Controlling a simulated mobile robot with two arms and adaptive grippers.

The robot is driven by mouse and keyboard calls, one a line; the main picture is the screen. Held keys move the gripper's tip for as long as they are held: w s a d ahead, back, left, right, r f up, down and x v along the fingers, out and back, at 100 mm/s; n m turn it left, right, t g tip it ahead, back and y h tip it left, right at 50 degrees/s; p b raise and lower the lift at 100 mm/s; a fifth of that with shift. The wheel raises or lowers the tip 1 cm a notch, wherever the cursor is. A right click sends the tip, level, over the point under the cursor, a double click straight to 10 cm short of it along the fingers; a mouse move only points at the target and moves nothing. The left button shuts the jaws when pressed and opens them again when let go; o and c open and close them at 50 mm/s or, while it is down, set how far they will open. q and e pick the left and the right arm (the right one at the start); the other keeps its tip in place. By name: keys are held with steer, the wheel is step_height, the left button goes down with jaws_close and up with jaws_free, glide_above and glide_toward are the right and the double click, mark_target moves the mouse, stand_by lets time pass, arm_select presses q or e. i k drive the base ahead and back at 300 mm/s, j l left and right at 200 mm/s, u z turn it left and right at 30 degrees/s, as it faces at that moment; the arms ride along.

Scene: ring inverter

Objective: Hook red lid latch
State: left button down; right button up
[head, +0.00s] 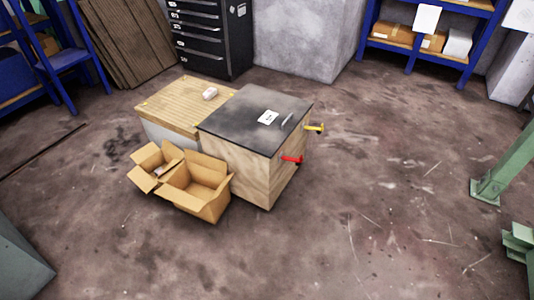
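A wooden box with a dark lid (250,113) stands on the floor near the middle of the head view. A red latch (292,159) sticks out from the upper part of its right side, near the front corner. A yellow latch (315,128) sticks out from the same side, farther back. The lid looks shut, with a small handle (287,119) and a white label (267,117) on top. Whether the red latch is hooked is too small to tell. Neither of my grippers shows in the view.
A wooden-topped bench (168,105) with a small pale object (210,93) adjoins the box on the left. Open cardboard boxes (205,207) lie in front. A green post (488,188) stands far right. The floor right of the box is clear.

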mark_target(298, 161)
steer(key=i+j, duration=1.05)
steer(key=j, duration=0.2)
steer(key=u, duration=0.05)
